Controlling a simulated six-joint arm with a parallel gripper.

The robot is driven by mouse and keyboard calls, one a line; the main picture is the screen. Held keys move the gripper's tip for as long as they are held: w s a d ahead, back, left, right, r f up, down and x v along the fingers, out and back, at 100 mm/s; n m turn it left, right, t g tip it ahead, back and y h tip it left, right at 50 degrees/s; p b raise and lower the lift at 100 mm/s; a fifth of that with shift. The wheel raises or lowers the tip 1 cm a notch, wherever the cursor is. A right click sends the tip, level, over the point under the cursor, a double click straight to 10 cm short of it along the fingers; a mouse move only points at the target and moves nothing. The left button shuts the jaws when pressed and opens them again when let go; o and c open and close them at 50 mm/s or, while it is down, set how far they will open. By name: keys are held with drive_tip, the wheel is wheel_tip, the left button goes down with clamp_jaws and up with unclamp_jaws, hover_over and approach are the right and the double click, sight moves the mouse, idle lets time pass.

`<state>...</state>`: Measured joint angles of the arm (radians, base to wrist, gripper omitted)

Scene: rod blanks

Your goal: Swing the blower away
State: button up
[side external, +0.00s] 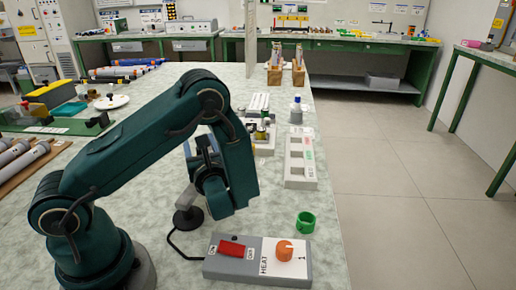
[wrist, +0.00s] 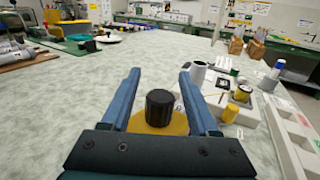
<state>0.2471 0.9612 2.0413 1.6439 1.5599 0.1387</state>
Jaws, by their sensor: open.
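A black knob (wrist: 160,106) on a yellow rounded part (wrist: 150,127) stands between the two fingers of my gripper (wrist: 160,80) in the wrist view. The blue fingers are open, one on each side of the knob, with gaps visible. The yellow part looks like the blower, but I cannot be sure. In the side view a stand with a round black base (side external: 188,218) and a grey post is beside my wrist. A black cable runs from it to the HEAT box (side external: 225,268). My arm hides what the post carries and my fingertips.
The HEAT box has a red switch (side external: 231,249) and an orange knob (side external: 284,249). A grey slotted rack (side external: 301,180) and a blue-capped bottle (side external: 296,109) stand to the right. Bare bench lies left in the wrist view.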

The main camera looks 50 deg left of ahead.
clamp_jaws()
idle(1.4)
